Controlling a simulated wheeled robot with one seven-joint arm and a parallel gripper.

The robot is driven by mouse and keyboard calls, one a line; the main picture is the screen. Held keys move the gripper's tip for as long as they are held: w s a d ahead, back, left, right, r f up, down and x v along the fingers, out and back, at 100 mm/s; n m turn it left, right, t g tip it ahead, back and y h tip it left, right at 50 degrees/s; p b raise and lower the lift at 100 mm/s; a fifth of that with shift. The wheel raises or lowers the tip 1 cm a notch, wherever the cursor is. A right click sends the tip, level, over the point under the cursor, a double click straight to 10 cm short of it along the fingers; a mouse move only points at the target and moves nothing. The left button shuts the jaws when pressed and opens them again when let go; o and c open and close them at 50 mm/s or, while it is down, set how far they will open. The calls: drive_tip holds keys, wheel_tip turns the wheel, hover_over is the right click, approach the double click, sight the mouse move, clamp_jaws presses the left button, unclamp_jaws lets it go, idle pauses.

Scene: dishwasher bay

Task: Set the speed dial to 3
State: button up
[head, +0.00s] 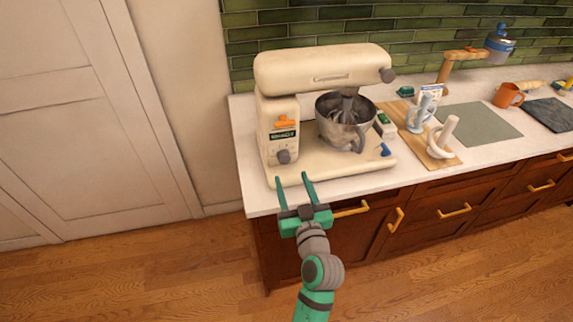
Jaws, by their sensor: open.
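A cream stand mixer (322,66) stands on the white counter near its left end. A dark grey knob (284,157), which looks like the speed dial, sits low on the front of its column. The setting it points to is too small to read. My gripper (291,177) is open and empty, its two green fingers pointing at the mixer. The fingertips are just in front of and below the knob in the picture, one on either side; I cannot tell the exact distance, but the jaws are not closed on it.
Above the knob are a dark label (284,136) and an orange lever (286,121). A steel bowl (330,104) sits under the mixer head. A wooden board (442,163) with white attachments lies to the right.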

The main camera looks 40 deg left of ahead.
sight(285, 160)
drive_tip(key=x, duration=0.7)
drive_tip(key=shift+w+a, duration=0.2)
drive_tip(key=c, duration=1)
